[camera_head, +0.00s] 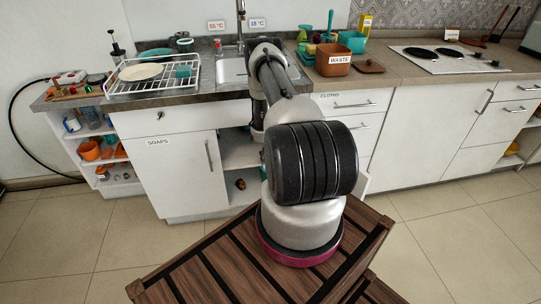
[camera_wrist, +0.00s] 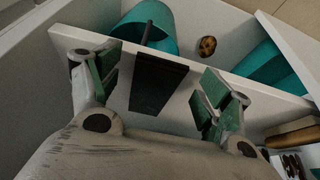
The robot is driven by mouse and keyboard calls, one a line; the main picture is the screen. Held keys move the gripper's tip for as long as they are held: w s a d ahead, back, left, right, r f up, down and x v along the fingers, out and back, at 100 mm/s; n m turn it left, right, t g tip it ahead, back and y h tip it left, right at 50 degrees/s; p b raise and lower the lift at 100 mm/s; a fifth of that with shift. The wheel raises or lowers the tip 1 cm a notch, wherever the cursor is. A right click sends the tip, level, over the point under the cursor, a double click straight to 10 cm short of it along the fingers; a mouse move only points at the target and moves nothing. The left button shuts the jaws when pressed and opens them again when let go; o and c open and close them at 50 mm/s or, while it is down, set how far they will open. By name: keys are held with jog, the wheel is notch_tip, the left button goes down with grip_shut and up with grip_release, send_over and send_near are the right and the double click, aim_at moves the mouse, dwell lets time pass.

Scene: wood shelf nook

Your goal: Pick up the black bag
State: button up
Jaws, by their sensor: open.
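In the wrist view, my gripper (camera_wrist: 160,76) is open, with one green-padded finger on each side of a flat black item (camera_wrist: 156,88). This item looks like the black bag, though its full shape cannot be told. It lies near a white panel edge, with gaps to both fingers. A thin dark bar stands just beyond it. In the head view my arm reaches down toward the open cabinet under the sink, and it hides the gripper and the black item.
Teal containers (camera_wrist: 152,22) and a small brown patterned object (camera_wrist: 207,46) lie beyond the white panel (camera_wrist: 235,82). A brown block (camera_wrist: 292,132) is at right. In the head view, the soaps cabinet (camera_head: 170,180) stands left of the opening, and drawers (camera_head: 350,103) stand right.

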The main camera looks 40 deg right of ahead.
jog(key=c, duration=0.9)
jog(key=shift+o, duration=0.2)
